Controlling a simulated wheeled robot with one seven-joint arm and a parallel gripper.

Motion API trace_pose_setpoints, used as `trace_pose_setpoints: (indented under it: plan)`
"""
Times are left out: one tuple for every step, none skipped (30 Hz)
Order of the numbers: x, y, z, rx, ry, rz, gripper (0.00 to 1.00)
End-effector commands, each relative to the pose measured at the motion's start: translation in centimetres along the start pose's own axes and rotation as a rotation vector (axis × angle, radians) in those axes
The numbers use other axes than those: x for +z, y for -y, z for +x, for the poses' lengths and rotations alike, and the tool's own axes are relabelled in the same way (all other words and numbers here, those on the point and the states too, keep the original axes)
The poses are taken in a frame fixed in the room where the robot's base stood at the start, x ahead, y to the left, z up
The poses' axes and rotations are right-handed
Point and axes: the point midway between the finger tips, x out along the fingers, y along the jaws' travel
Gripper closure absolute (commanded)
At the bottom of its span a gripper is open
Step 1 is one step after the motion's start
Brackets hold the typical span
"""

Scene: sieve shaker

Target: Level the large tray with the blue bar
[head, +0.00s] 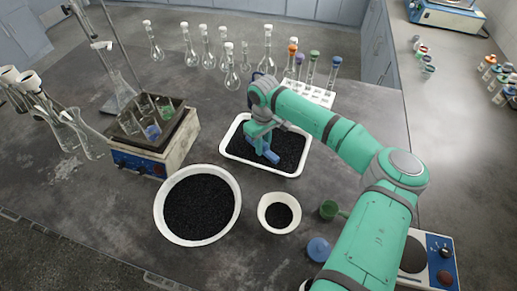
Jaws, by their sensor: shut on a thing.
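The large tray (231,151) is a white rounded rectangle holding dark granular material, in the middle of the bench in the head view. The blue bar (271,156) is partly visible below my gripper, over the dark material inside the tray. My gripper (262,146) is shut on the blue bar, pointing down into the tray. My wrist and arm hide part of the tray's back and right side. I cannot tell how level the material is or how deep the bar sits in it.
A large white bowl (159,221) and a small white bowl (263,217), both with dark grains, stand in front. A shaker box (150,162) with beakers is at left. Flasks (231,75) and a tube rack (322,97) stand behind. A green scoop (329,210) and blue lid (318,248) lie front right.

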Motion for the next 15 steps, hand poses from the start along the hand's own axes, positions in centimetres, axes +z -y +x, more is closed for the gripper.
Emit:
trace_pose_setpoints:
  plan:
    - [0.0,-0.4,0.0,0.0,0.0,0.002,1.0]
    - [0.0,-0.7,0.0,0.0,0.0,0.002,1.0]
    - [0.0,-1.0,0.0,0.0,0.0,0.002,1.0]
    - [0.0,-1.2,0.0,0.0,0.0,0.002,1.0]
    - [0.0,-1.5,0.0,0.0,-0.001,0.002,1.0]
    - [0.0,-1.8,-0.1,0.001,-0.001,0.002,1.0]
    - [0.0,-2.0,-0.1,0.001,-0.002,0.002,1.0]
    - [-0.1,-2.3,-0.1,0.002,-0.002,0.002,1.0]
    - [-0.1,-2.6,-0.1,0.002,-0.002,0.001,1.0]
    - [-0.1,-2.8,-0.1,0.002,-0.002,0.001,1.0]
    - [-0.1,-3.0,-0.1,0.002,-0.001,0.002,1.0]
    - [-0.1,-3.3,-0.1,0.002,-0.002,0.002,1.0]
    - [0.0,-3.5,-0.1,0.001,-0.002,0.002,1.0]
    - [0.0,-3.8,-0.1,0.001,-0.001,0.001,1.0]
    - [0.0,-4.1,-0.1,0.0,-0.001,0.002,1.0]
